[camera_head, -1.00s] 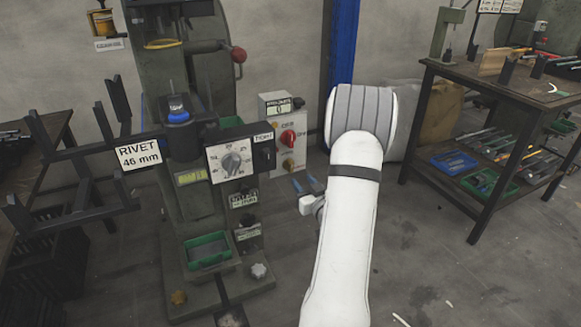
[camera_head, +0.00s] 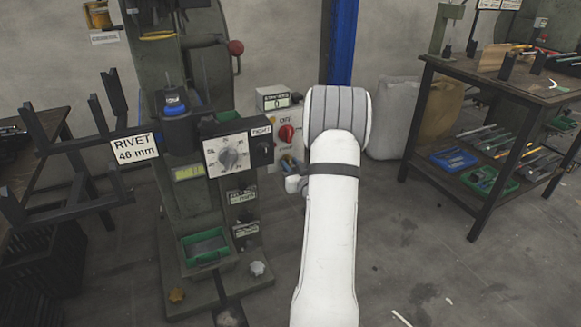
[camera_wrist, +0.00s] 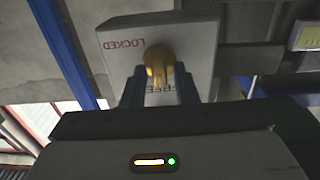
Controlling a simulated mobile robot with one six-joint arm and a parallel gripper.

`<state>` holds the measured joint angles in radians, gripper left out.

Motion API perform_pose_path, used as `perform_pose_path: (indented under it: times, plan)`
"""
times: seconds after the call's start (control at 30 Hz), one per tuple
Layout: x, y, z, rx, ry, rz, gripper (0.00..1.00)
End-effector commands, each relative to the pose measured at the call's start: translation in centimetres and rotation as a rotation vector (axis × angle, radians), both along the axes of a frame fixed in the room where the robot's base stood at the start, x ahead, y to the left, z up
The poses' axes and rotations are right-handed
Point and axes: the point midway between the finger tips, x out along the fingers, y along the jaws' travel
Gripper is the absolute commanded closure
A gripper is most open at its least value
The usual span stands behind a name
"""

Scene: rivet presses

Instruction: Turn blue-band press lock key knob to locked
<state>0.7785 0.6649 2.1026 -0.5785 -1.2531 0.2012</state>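The lock key knob is yellow and shows in the wrist view (camera_wrist: 158,62) on a pale box (camera_wrist: 195,45). Upside-down red LOCKED lettering is beside it, and part of another word shows between my fingers. Which word the knob points to is unclear. My gripper (camera_wrist: 160,82) is open, its two dark fingers apart on either side of the knob's near end; contact cannot be told. In the head view, my gripper (camera_head: 290,164) is at the lower part of the box and hides the knob. The green press (camera_head: 180,215) has a blue band (camera_head: 174,106).
A red OFF switch (camera_head: 287,133) is on the same box, just above my gripper. A blue post (camera_head: 341,45) stands behind. A workbench (camera_head: 485,85) is at right, with open floor before it.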

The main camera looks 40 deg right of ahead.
Motion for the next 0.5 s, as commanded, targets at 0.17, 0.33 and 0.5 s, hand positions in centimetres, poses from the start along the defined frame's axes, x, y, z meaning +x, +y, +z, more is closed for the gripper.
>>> perform_pose_path:
  times: [0.17,0.33,0.5]
  plan:
    - [-0.04,-0.02,0.00,0.000,0.000,0.000,0.88]
    - [-0.05,-0.02,0.00,0.000,0.000,0.000,1.00]
    - [-0.06,0.46,-0.02,0.001,0.000,0.002,1.00]
